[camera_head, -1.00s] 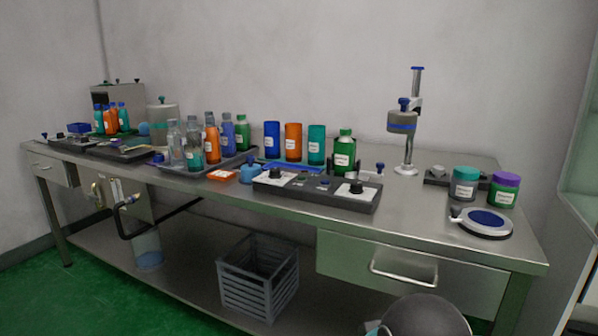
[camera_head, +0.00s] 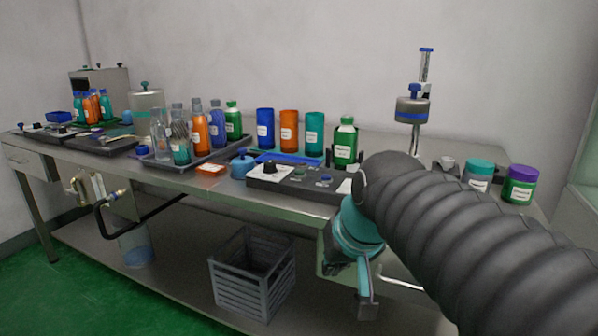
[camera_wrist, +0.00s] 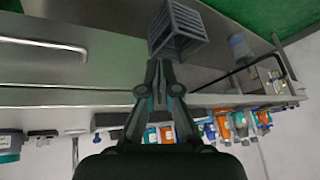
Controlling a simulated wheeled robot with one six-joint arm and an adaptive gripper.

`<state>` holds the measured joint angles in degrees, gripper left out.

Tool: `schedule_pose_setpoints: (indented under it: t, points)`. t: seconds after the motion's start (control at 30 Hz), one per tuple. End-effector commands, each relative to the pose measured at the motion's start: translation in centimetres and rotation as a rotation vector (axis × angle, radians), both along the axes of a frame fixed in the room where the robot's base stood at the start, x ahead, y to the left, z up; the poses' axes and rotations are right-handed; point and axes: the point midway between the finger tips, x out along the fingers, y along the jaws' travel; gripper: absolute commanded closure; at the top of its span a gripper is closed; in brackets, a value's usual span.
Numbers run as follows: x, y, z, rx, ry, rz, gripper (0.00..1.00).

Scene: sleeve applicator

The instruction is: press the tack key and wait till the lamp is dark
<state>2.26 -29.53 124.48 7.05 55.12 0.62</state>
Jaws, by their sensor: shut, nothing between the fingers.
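The dark control box (camera_head: 290,186) sits at the front edge of the steel bench. It carries white-labelled black knobs and small buttons, one of them blue (camera_head: 325,180). I cannot tell which is the tack key or whether a lamp is lit. My arm hides the box's right end. My gripper (camera_head: 368,305) hangs in front of the drawer, below the bench top and apart from the box. In the wrist view the gripper (camera_wrist: 158,64) is shut and empty. That view is upside down, and the box (camera_wrist: 110,120) shows there beyond the fingers as a dark bar.
A green bottle (camera_head: 346,143) and blue, orange and teal cylinders (camera_head: 289,131) stand behind the box. A blue pot (camera_head: 242,167) is at its left. A drawer handle (camera_wrist: 45,45) is near my gripper. A grey crate (camera_head: 252,266) stands on the lower shelf.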

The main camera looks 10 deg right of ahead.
Motion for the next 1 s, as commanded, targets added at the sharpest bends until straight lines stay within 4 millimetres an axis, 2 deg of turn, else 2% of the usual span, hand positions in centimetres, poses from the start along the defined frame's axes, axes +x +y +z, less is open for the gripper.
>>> schedule_pose_setpoints:
  t: [0.03,0.3,0.5,0.6,0.7,0.8,1.0]
  points:
    - [2.6,0.0,1.8,0.027,-0.006,-0.013,1.0]
    - [14.5,0.1,9.6,0.18,-0.051,-0.057,1.0]
    - [23.0,-0.5,13.4,0.287,-0.089,-0.071,1.0]
    - [26.3,-0.8,14.6,0.331,-0.105,-0.071,1.0]
    - [28.6,-1.1,15.4,0.363,-0.119,-0.07,1.0]
    - [30.0,-1.3,15.9,0.383,-0.128,-0.068,1.0]
    - [30.9,-1.4,16.2,0.397,-0.134,-0.066,1.0]
